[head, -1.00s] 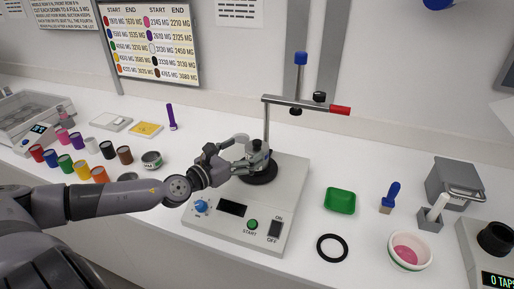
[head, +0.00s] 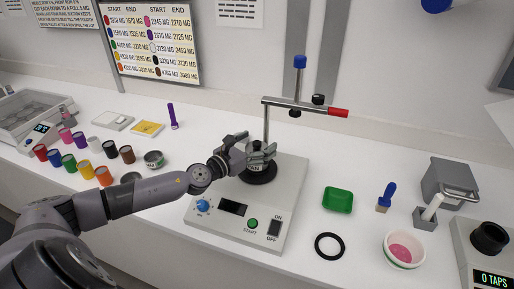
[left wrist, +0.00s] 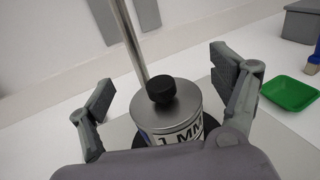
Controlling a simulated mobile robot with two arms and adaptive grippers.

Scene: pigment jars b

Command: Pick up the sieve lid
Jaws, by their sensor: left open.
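The sieve lid (left wrist: 178,110) is a round grey metal disc with a black knob (left wrist: 161,89) on top. It sits on the sieve (left wrist: 180,135), a short metal cylinder with a white label reading "1 MM", partly cut off. In the head view the sieve (head: 257,162) stands on the black round plate (head: 258,178) of the shaker, partly hidden by my gripper. My left gripper (head: 256,146) is open. In the left wrist view its two fingers (left wrist: 164,86) are spread on either side of the lid and knob, apart from both.
A metal post with a crossbar and red-ended handle (head: 338,113) rises just behind the sieve. A green tray (head: 338,201), black ring (head: 329,246), brush (head: 386,197) and mortar bowl (head: 404,249) lie to the right. Several colored jars (head: 83,169) stand to the left.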

